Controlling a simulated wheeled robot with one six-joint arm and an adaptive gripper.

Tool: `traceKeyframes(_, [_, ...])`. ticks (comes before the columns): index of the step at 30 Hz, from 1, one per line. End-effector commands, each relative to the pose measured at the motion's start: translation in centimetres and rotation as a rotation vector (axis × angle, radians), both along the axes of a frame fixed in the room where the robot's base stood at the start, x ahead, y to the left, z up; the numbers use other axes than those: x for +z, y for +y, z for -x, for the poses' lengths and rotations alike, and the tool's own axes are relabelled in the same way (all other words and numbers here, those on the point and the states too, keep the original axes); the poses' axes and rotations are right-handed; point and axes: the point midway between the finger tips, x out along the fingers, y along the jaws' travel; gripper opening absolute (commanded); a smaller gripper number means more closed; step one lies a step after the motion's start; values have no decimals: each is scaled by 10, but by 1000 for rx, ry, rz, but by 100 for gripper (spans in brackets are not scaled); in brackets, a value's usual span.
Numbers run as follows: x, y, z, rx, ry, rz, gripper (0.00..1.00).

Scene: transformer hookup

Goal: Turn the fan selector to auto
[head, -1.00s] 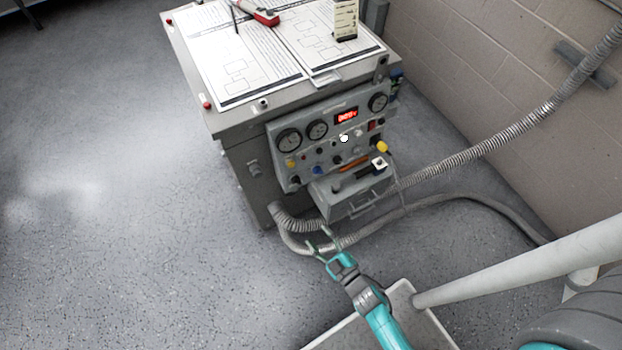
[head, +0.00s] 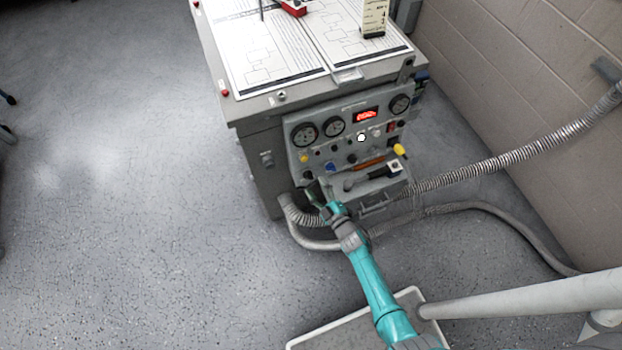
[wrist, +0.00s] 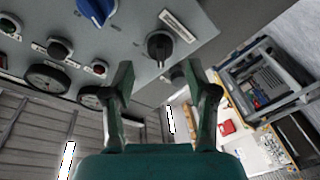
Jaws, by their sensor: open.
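The control panel (head: 345,140) is on the front of the grey cabinet. In the wrist view a black rotary knob (wrist: 159,46) with a pointer sits beside a white label too small to read; it looks like the fan selector, but I cannot confirm this. In the head view it appears to be the dark knob (head: 308,175) at the panel's lower left. My gripper (wrist: 158,88) is open and empty, its two fingers apart. The knob is ahead, roughly between the fingertips in the picture, and not gripped. The gripper (head: 320,194) also shows just below the panel's lower left corner.
A blue knob (wrist: 97,10) and another black knob (wrist: 59,48) are nearby. Round gauges (head: 304,133) and a red display (head: 365,115) are higher on the panel. A drawer-like box (head: 374,190) juts out right of my gripper, and a corrugated hose (head: 294,211) runs below.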

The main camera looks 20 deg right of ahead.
Motion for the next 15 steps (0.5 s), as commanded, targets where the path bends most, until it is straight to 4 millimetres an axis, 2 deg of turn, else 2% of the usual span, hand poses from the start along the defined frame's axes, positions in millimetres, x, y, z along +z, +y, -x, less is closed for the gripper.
traceKeyframes(3, [0, 4, -19, 1, 0, 0, 58])
traceKeyframes(6, [0, 5, -30, 0, 0, -1, 58])
traceKeyframes(15, [0, 7, -41, 0, 1, 0, 58])
